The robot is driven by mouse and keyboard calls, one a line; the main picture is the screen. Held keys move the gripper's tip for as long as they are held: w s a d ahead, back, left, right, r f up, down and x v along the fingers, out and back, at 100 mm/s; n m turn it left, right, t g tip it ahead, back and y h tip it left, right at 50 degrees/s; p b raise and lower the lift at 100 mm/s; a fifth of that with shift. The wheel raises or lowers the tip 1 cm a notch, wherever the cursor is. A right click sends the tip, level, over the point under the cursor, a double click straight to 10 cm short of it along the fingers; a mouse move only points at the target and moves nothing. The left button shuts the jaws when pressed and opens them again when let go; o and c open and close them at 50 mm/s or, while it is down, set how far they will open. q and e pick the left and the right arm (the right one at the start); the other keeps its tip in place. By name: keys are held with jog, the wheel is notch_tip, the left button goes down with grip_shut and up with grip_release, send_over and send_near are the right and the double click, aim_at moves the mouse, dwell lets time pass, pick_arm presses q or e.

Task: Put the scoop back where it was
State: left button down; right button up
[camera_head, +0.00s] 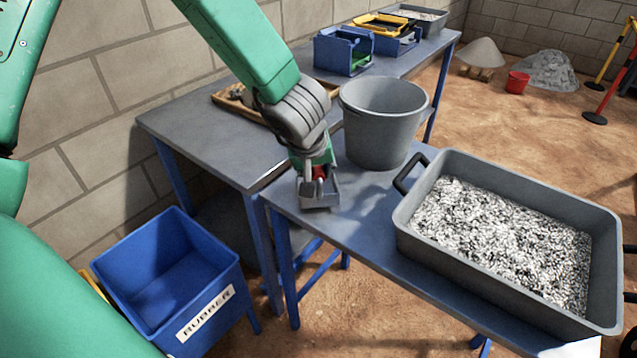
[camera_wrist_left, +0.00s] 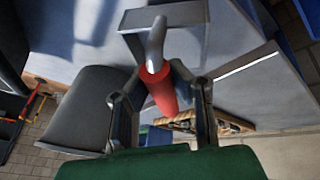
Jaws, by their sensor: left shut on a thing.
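My left gripper (camera_head: 318,172) is shut on the scoop's red handle (camera_wrist_left: 163,92). The scoop (camera_head: 319,194) has a grey metal pan and hangs below the fingers, at the left end of the near table. I cannot tell whether its pan touches the tabletop. In the left wrist view, the pan (camera_wrist_left: 165,17) and its bent metal neck lie beyond the fingers (camera_wrist_left: 162,98). The grey bucket (camera_head: 383,125) stands just right of the gripper. The grey tray (camera_head: 410,222) of crushed grey-white stone is further right. My right gripper is not in view.
A wooden tray (camera_head: 222,98) lies on the back table (camera_head: 195,128), partly hidden by my arm. Blue bins (camera_head: 343,52) stand further along it. A blue rubber bin (camera_head: 195,302) is on the floor at lower left. The near table is clear between scoop and stone tray.

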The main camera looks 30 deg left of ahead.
pick_arm(q)
jog(key=shift+a+f, duration=0.1)
jog(key=shift+f, duration=0.8)
jog(key=shift+a+f, duration=0.15)
jog(key=shift+f, duration=0.05)
jog(key=shift+a, duration=0.25)
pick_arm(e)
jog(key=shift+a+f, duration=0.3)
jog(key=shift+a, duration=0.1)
pick_arm(q)
jog(key=c, duration=1.5)
grip_release()
jog(key=shift+d, duration=0.25)
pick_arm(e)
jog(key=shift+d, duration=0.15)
pick_arm(q)
jog(key=shift+d+r, duration=0.1)
jog(key=shift+r, duration=0.05)
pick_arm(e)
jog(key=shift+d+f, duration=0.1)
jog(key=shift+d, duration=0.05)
